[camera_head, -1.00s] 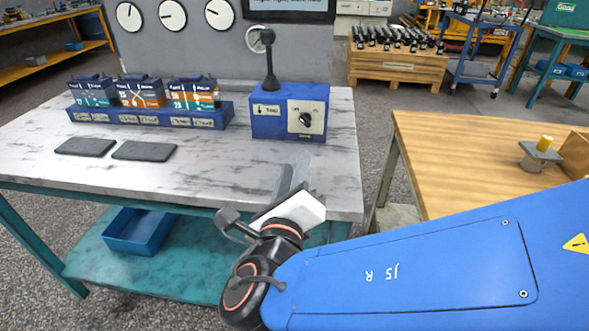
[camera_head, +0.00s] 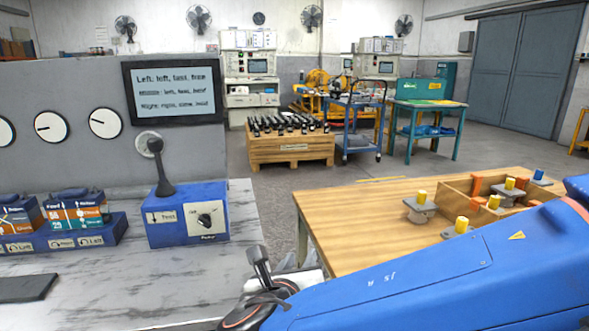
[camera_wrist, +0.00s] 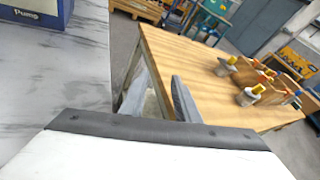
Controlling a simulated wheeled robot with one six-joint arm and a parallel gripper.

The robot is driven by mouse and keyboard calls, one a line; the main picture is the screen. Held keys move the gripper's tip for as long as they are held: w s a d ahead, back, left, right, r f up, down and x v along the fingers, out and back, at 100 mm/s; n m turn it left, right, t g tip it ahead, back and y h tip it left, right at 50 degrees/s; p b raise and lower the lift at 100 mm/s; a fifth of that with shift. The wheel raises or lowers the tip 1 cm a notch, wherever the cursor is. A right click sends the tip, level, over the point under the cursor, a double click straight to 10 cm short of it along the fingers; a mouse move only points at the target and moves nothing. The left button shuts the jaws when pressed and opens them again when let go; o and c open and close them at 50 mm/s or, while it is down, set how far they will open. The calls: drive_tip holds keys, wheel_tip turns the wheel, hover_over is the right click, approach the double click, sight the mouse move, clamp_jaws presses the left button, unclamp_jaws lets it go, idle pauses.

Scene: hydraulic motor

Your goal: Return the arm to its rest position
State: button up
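My blue arm (camera_head: 430,270) reaches in from the right edge of the head view, low in front of the two tables. My gripper (camera_wrist: 160,90) shows in the wrist view with its two grey fingers apart and nothing between them. In the head view only a little of the gripper shows behind the dark wrist joint, near the front right edge of the marble table (camera_head: 190,275). The wrist view looks past the fingers toward the wooden table (camera_wrist: 205,75).
A blue pump box (camera_head: 188,222) with a black lever stands on the marble table, left of my wrist. The wooden table (camera_head: 350,215) holds grey parts with yellow tops (camera_head: 420,207) and a wooden tray (camera_head: 470,185). Open floor (camera_head: 270,190) lies between the tables and a crate (camera_head: 290,147).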

drive_tip(key=d+f+m+g+h, duration=0.1)
drive_tip(key=d+m+g, duration=0.1)
drive_tip(key=d+m, duration=0.2)
drive_tip(key=s+d+f+m+g+h, duration=0.1)
drive_tip(key=d+f+m+g, duration=0.1)
drive_tip(key=d+m, duration=0.3)
drive_tip(key=d+f+m+g+h, duration=0.1)
drive_tip(key=d+m, duration=0.3)
drive_tip(key=d, duration=0.7)
drive_tip(key=shift+s+f+m+g, duration=0.3)
drive_tip(key=shift+f+g, duration=0.3)
drive_tip(key=shift+g, duration=0.2)
drive_tip(key=s+d+f+m+g+y, duration=0.1)
drive_tip(key=s+d+m+y, duration=0.2)
drive_tip(key=s+m, duration=0.3)
drive_tip(key=s+d+f+m+g+y, duration=0.1)
drive_tip(key=s+d+m, duration=0.4)
drive_tip(key=m, duration=1.2)
drive_tip(key=shift+s+f+m+g+y, duration=0.3)
drive_tip(key=shift+s+f+g+y, duration=0.15)
drive_tip(key=shift+y, duration=0.55)
drive_tip(key=shift+d, duration=0.1)
